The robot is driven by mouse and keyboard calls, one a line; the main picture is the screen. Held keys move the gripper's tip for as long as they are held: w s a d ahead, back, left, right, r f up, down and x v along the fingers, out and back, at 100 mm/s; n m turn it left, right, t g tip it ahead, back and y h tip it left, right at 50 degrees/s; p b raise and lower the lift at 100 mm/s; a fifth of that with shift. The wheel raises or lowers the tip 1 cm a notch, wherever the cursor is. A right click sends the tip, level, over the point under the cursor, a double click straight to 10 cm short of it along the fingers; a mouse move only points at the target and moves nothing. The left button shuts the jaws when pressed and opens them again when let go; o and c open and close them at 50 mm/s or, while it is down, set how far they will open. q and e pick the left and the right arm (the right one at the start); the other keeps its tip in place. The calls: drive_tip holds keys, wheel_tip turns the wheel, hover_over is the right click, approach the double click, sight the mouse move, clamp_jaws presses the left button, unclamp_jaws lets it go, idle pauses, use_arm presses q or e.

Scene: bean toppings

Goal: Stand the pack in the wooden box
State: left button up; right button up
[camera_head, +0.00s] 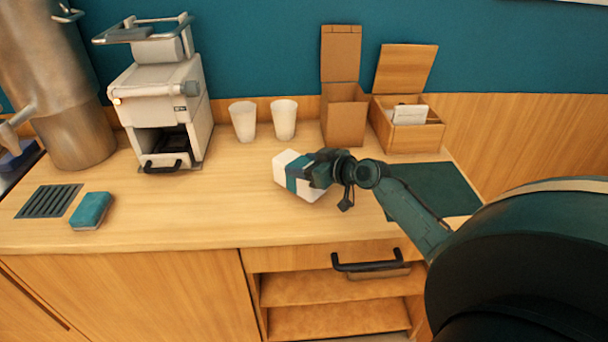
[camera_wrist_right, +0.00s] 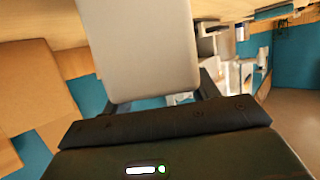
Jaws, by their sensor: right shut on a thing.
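The pack is a white box with a teal band (camera_head: 287,161). My right gripper (camera_head: 311,177) is shut on it and holds it tilted over the middle of the counter. In the right wrist view the pack (camera_wrist_right: 145,45) fills the space between the fingers as a plain pale face. Whether the pack touches the counter is hard to tell. The wooden box (camera_head: 410,138) stands at the back right with its lid up, and a white item (camera_head: 411,114) sits inside it. My left gripper is not in view.
A tall open cardboard box (camera_head: 344,118) stands just left of the wooden box. Two white cups (camera_head: 283,119), a white machine (camera_head: 165,100) and a metal cylinder (camera_head: 70,110) line the back. A teal sponge (camera_head: 91,210) lies front left. A dark green mat (camera_head: 432,188) lies right.

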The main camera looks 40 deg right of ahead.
drive_tip(key=shift+f, duration=1.45)
drive_tip(key=shift+f+b, duration=0.25)
drive_tip(key=shift+b, duration=0.1)
drive_tip(key=o, duration=1)
drive_tip(key=shift+r, duration=0.1)
drive_tip(key=shift+r, duration=0.15)
drive_tip(key=v, duration=1.2)
drive_tip(key=shift+b, duration=0.3)
